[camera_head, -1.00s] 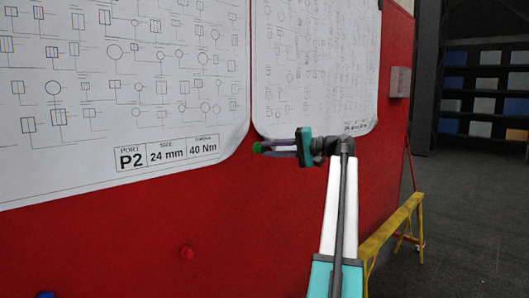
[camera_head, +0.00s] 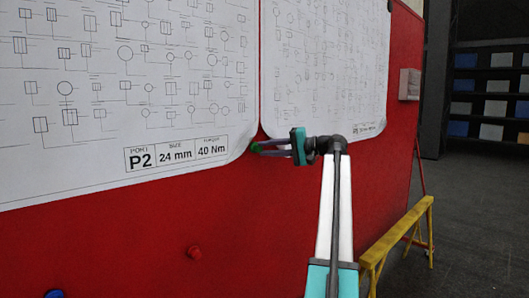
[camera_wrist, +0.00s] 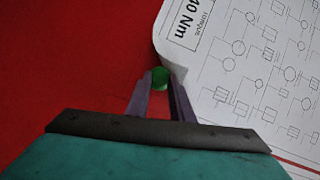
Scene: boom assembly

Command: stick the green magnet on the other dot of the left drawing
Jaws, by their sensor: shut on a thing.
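My gripper (camera_head: 257,148) is shut on the green magnet (camera_head: 256,147), which sits between the fingertips. The magnet also shows in the wrist view (camera_wrist: 160,77), beside the curled lower right corner of the left drawing (camera_wrist: 215,95). The left drawing (camera_head: 110,110) is the big white sheet labelled P2, 24 mm, 40 Nm. I cannot tell whether the held magnet touches anything.
A second drawing (camera_head: 330,60) hangs to the right on the red board (camera_head: 120,240). A yellow trestle (camera_head: 400,235) stands at the right.

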